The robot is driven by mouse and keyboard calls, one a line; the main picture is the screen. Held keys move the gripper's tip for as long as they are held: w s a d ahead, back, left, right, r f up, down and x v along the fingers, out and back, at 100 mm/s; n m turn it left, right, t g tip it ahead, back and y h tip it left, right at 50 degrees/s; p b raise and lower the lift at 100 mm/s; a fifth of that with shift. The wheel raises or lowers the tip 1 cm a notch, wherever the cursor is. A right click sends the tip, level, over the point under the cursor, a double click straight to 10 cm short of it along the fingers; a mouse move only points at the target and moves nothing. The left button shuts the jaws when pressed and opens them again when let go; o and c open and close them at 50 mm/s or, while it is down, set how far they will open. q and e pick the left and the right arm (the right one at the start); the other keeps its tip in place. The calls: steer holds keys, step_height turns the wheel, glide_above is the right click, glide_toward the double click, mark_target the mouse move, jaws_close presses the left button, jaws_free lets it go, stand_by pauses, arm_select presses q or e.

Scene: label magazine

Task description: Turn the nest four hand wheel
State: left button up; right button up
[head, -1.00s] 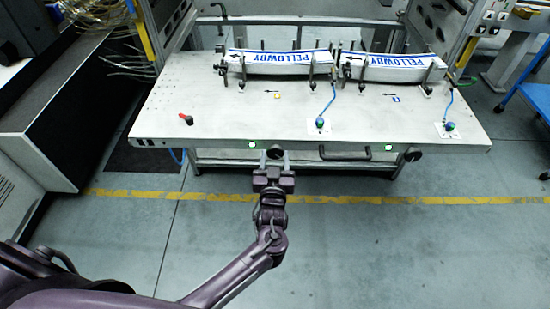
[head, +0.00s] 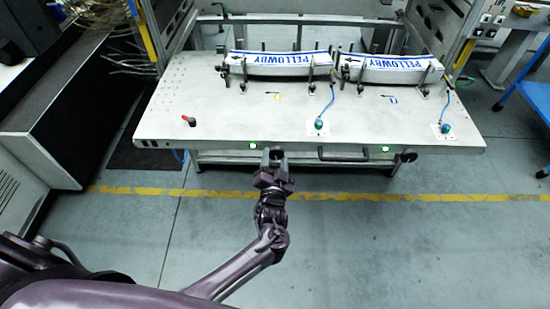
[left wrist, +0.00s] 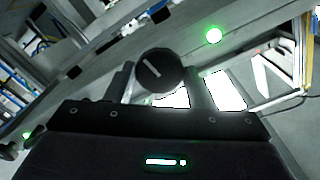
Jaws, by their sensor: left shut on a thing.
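A round black hand wheel (head: 277,154) sits on the front edge of the bench, left of its middle. In the left wrist view the wheel (left wrist: 159,72) shows its dark face with a white line set at a slant. My left gripper (head: 273,158) is in front of the bench edge, shut on this wheel, with its body rolled at a slant. A second black hand wheel (head: 409,156) is on the same edge further right, apart from the gripper. No nest number is readable. My right gripper is not in view.
The pale bench top (head: 220,115) carries two white bundles marked PELLOWBY, the left (head: 278,64) and the right (head: 390,69), held between posts. A handle (head: 345,154) is between the wheels. The floor in front is clear.

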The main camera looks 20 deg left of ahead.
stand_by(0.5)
arm_select(q)
steer(key=o, duration=1)
steer(key=shift+c, duration=0.2)
steer(key=shift+s, duration=0.1)
steer(key=v, duration=0.7)
steer(key=shift+s, duration=0.25)
steer(key=shift+d+f, duration=0.15)
steer(key=s+a+f+g+h, duration=0.2)
steer(key=s+f+g, duration=0.3)
steer(key=f, duration=0.8)
steer(key=s+a+f+g+h, duration=0.1)
steer(key=s+a+f+g, duration=0.15)
steer(key=s+f, duration=0.8)
steer(key=s+a+f+g, duration=0.1)
steer(key=s+f+g, duration=0.2)
steer(key=s+f, duration=0.2)
steer(key=s+a+f+n+g+h, duration=0.1)
steer(key=s+f, duration=0.4)
steer(key=s, duration=0.6)
steer(key=s+a+f+g, duration=0.1)
steer(key=s+f+g, duration=0.3)
steer(key=s+f, duration=0.2)
steer(key=s, duration=0.2)
steer(key=shift+s+a+n+g+h, duration=0.25)
steer(key=shift+s+n+g+h, duration=0.05)
steer(key=shift+s+g, duration=0.05)
